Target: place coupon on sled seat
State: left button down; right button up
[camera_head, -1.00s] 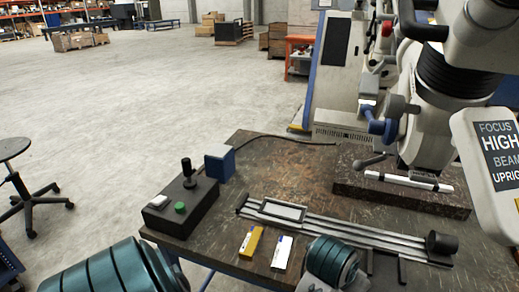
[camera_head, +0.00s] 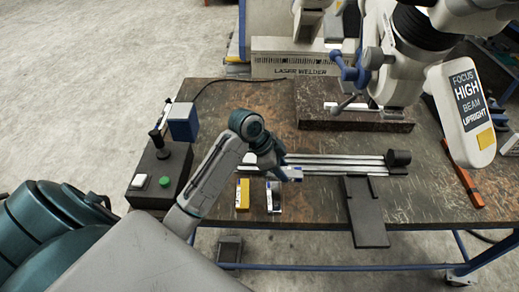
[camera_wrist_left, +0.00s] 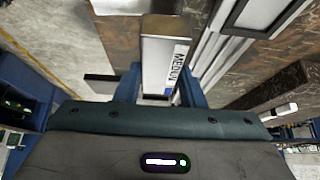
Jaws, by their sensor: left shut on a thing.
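My left gripper (camera_head: 290,172) reaches in from the left over the near side of the rails. It is shut on a pale metal coupon (camera_wrist_left: 165,62), which shows between its blue fingers in the left wrist view with a label reading roughly MEDIUM. My right gripper is not in view.
A dark plate (camera_head: 366,215) overhangs the table's front edge. The table's right front is mostly clear.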

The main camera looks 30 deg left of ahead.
pick_arm(q)
jog(key=w+a+p, duration=0.1)
jog(key=w+a, duration=0.1)
jog(key=a, duration=0.2)
jog(key=w+a+p, duration=0.1)
jog(key=w+a, duration=0.1)
jog(key=a, duration=0.1)
jog(key=w+a+f+p, duration=0.1)
jog(key=a, duration=0.3)
jog(key=shift+w+a, duration=0.35)
jog(key=shift+w, duration=0.05)
jog(key=shift+a+f+p, duration=0.15)
jog(key=shift+p, duration=0.15)
notch_tip(320, 180, down, 3)
jog(key=shift+r+p, duration=0.15)
jog(key=shift+p, duration=0.65)
jog(key=shift+f, duration=0.4)
jog(key=shift+f, duration=0.1)
jog(key=c, duration=0.9)
grip_release()
